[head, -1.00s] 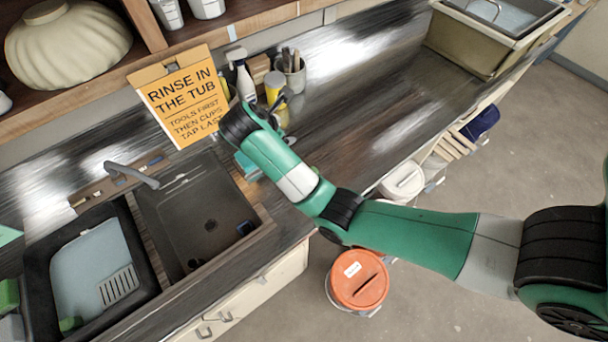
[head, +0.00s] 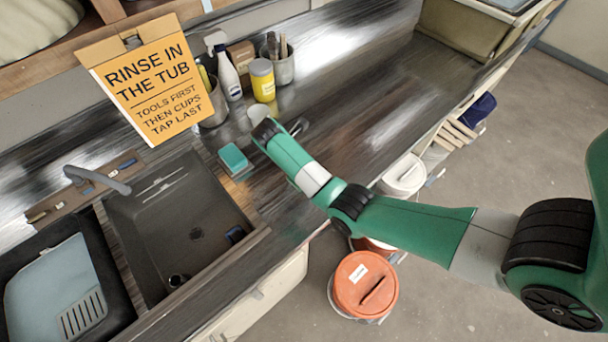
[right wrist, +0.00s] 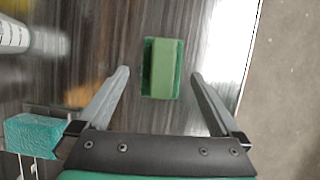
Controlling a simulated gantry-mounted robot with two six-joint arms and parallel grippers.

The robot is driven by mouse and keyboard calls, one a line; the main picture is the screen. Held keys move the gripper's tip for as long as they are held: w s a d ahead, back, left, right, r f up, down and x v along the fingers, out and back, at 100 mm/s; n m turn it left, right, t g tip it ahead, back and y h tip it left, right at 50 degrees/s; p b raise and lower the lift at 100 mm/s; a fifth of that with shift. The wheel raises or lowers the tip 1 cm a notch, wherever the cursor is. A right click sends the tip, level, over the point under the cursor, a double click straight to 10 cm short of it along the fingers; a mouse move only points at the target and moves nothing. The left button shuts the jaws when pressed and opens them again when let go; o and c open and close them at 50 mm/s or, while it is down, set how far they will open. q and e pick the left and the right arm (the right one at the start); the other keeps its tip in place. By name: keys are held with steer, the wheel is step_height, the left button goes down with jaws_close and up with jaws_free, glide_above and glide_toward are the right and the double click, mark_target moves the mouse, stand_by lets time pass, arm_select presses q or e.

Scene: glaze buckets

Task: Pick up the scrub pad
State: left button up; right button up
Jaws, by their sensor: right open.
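A green block-shaped pad (right wrist: 162,68), probably the scrub pad, lies on the dark counter in the right wrist view. Its top is paler green and its edges darker. My right gripper (right wrist: 160,74) is open and empty, with one finger to each side of the pad and clear space between. The pad is hidden behind my right arm in the head view. A teal sponge (head: 233,158) sits by the sink; it also seems to show at the lower left of the right wrist view (right wrist: 33,133). My left gripper is not in view.
The sink (head: 180,225) and a yellow sign (head: 155,80) are to the left. A spray bottle (head: 227,75), yellow jar (head: 262,80) and tool pot (head: 283,66) stand at the back. The counter's front edge is close to the pad's right.

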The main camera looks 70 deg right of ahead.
steer(key=x, duration=0.1)
steer(key=b+x, duration=0.1)
steer(key=x, duration=0.3)
steer(key=shift+s+a+f, duration=0.1)
steer(key=shift+a+f, duration=0.1)
steer(key=shift+a, duration=0.1)
steer(key=c, duration=1.2)
steer(key=shift+r, duration=0.1)
steer(key=shift+r, duration=0.45)
step_height(320, 180, up, 3)
steer(key=shift+f+p, duration=0.1)
steer(key=shift+p, duration=0.5)
steer(key=r, duration=0.1)
steer(key=s+a+r+p, duration=0.2)
steer(key=r, duration=0.1)
steer(key=shift+s+a+r, duration=0.1)
steer(key=shift+s+a, duration=0.1)
steer(key=shift+s, duration=0.05)
steer(key=s+a+r+p, duration=0.1)
steer(key=s+a+p, duration=0.1)
steer(key=p, duration=0.2)
steer(key=s+a+r+p, duration=0.2)
steer(key=s+p, duration=0.1)
steer(key=p, duration=0.1)
steer(key=s+a+r+p, duration=0.2)
steer(key=a+p, duration=0.1)
steer(key=p, duration=0.1)
steer(key=shift+s+a, duration=0.1)
steer(key=shift+s, duration=0.25)
